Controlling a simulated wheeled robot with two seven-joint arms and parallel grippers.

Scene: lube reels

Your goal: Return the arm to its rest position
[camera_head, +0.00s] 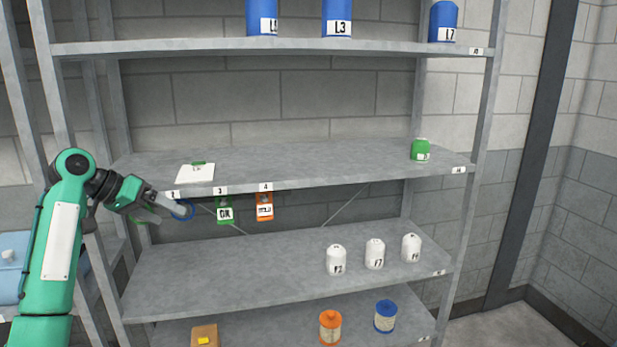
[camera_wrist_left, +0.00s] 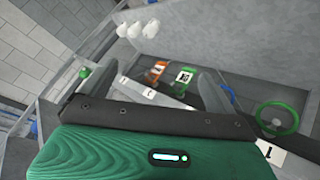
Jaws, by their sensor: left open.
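My left arm (camera_head: 62,235) comes in from the left, its green forearm upright and its wrist bent to the right. My left gripper (camera_head: 168,210) is open at the left end of the middle shelf's front edge, close to a blue ring (camera_head: 186,209) hanging there; I cannot tell whether they touch. In the left wrist view the two fingers stand apart with nothing held between them (camera_wrist_left: 172,86). A green ring (camera_wrist_left: 278,117) shows right of the fingers. My right gripper is out of view.
A green tag (camera_head: 224,210) and an orange tag (camera_head: 265,207) hang from the middle shelf (camera_head: 320,160). White containers (camera_head: 375,254) stand below. A grey shelf post (camera_head: 88,175) is close behind my arm.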

